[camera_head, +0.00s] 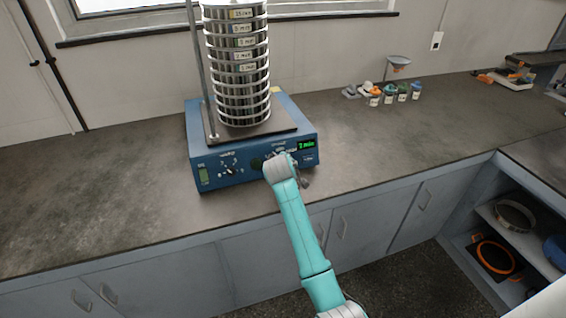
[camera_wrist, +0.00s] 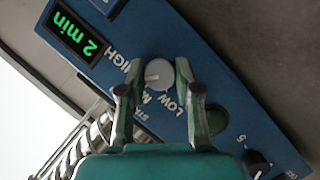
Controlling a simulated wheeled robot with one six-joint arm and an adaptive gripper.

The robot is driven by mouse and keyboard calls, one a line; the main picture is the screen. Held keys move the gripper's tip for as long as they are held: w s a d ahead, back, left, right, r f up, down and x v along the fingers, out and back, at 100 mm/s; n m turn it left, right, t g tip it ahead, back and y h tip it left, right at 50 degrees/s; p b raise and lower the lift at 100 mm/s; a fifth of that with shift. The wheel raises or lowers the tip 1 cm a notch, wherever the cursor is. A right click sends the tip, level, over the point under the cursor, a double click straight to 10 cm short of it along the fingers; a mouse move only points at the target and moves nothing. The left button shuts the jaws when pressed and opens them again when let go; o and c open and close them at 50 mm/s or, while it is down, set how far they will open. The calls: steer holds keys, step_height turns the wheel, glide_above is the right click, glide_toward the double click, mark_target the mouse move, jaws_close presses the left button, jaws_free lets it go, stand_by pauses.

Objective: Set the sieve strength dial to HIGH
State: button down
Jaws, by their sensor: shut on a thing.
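The blue sieve shaker (camera_head: 197,130) stands on the counter with a stack of metal sieves (camera_head: 240,60) on it. In the wrist view, the round grey strength dial (camera_wrist: 158,74) sits among the printed words HIGH and LOW, with a middle label partly covered. A mark on the dial appears to point left, toward the HIGH side; its exact setting is hard to tell. My gripper (camera_wrist: 159,67) is shut on the dial, one fingertip on each side. In the head view my arm's end hides the dial and most of the gripper.
A green display (camera_wrist: 76,36) reads 2 min beside the dial. A dark green round button (camera_wrist: 214,120) and a black knob (camera_wrist: 257,162) lie on the other side. Small bottles (camera_head: 388,92) stand at the back right. The counter left of the shaker is clear.

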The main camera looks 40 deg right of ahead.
steer(key=m+y, duration=0.2)
steer(key=m, duration=0.1)
steer(key=shift+d+m, duration=0.1)
steer(key=shift+m, duration=0.2)
stand_by(0.4)
steer(key=c, duration=0.8)
jaws_free()
steer(key=shift+r, duration=0.1)
steer(key=v, duration=1.2)
steer(key=shift+d, duration=0.1)
